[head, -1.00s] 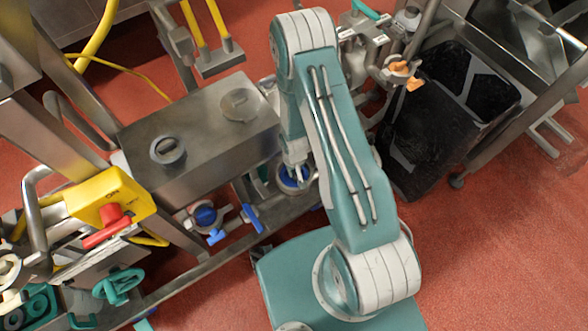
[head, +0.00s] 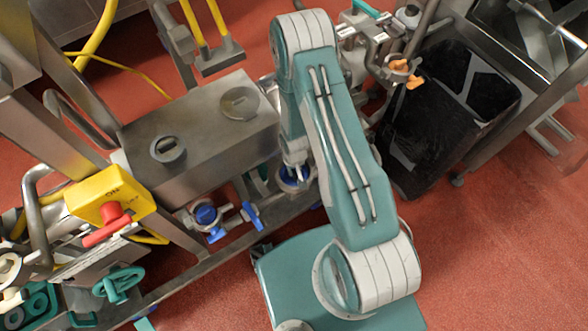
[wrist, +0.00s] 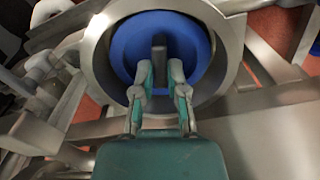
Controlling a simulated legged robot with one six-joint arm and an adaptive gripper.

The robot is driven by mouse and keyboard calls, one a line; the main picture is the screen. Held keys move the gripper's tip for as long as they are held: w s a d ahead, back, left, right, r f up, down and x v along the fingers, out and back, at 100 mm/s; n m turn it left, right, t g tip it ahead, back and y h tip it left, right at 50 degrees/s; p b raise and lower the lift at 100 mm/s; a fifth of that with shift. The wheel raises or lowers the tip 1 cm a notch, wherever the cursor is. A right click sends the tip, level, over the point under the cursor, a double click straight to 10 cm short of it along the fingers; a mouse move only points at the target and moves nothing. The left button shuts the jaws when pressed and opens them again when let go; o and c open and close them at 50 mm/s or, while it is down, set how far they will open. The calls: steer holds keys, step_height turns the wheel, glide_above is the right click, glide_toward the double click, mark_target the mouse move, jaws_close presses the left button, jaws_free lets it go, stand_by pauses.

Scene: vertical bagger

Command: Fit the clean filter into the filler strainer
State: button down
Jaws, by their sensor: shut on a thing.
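The filter (wrist: 125,45), a round blue disc with a dark upright tab, shows in the wrist view. The fingers of my gripper (wrist: 160,72) are shut on its tab. The strainer (wrist: 232,50), a wide steel ring, surrounds the disc in this view, with a gap along part of its edge. I cannot tell how deep the disc sits in the ring. In the head view the blue filter (head: 291,183) shows small below my gripper (head: 296,168), partly covered by the fingers. My arm hides much of the area there.
A steel box (head: 205,140) with two round caps stands left of my arm. Blue-handled valves (head: 208,216) sit below it. A yellow switch box with a red knob (head: 112,212) is at lower left. A black bin (head: 440,120) stands at right. Open red floor lies at lower right.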

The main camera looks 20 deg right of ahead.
steer(key=shift+f, duration=0.3)
stand_by(0.4)
steer(key=c, duration=0.6)
jaws_free()
steer(key=o, duration=0.4)
steer(key=shift+r, duration=0.1)
steer(key=shift+r, duration=3.4)
